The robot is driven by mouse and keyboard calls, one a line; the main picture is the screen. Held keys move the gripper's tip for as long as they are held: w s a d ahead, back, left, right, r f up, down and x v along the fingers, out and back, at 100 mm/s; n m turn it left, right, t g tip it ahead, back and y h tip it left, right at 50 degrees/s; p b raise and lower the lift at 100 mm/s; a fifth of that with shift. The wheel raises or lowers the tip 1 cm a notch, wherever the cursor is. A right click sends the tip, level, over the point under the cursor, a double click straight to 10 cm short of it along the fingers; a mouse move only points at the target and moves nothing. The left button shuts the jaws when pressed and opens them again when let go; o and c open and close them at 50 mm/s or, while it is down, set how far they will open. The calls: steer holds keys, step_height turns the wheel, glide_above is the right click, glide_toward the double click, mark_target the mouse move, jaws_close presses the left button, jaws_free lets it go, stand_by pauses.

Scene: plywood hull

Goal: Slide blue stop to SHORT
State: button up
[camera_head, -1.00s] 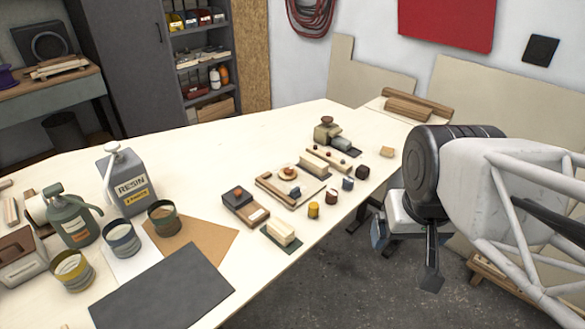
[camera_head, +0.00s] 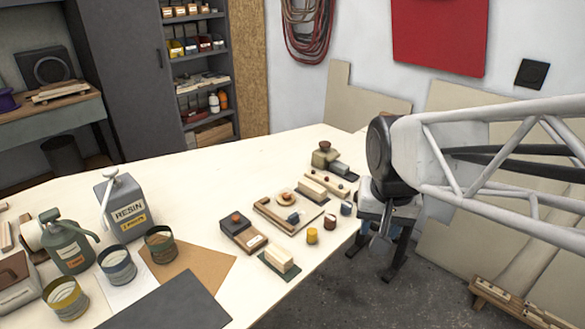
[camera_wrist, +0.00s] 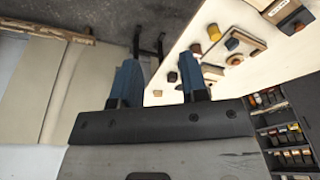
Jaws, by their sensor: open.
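A small blue-grey block (camera_head: 293,217), which looks like the blue stop, sits on a wood-edged board (camera_head: 268,222) near the table's right edge. Its SHORT mark is too small to read. In the wrist view a dark blue piece (camera_wrist: 232,44) on a wooden board seems to be the same block. My gripper (camera_head: 380,240) is beyond the table's right edge, to the right of the board and apart from it. In the wrist view my gripper's (camera_wrist: 158,62) two blue fingers are spread, with nothing between them.
A yellow cup (camera_head: 312,236) and small dark cups stand along the table edge by the board. A rail with red knobs (camera_head: 310,185) lies behind. The table's left middle (camera_head: 190,200) is clear.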

steer(key=w+a+f+m+g, duration=0.1)
steer(key=w+a+f+m, duration=0.15)
steer(key=w, duration=0.45)
steer(key=w+a+f+m, duration=0.1)
steer(key=w+a, duration=0.3)
steer(key=w, duration=0.3)
steer(key=m+g, duration=0.1)
steer(key=m, duration=0.2)
glide_above(295, 213)
steer(key=shift+s+f, duration=0.1)
steer(key=shift+f, duration=3.85)
steer(key=shift+f, duration=0.15)
steer(key=shift+f, duration=3.8)
jaws_close()
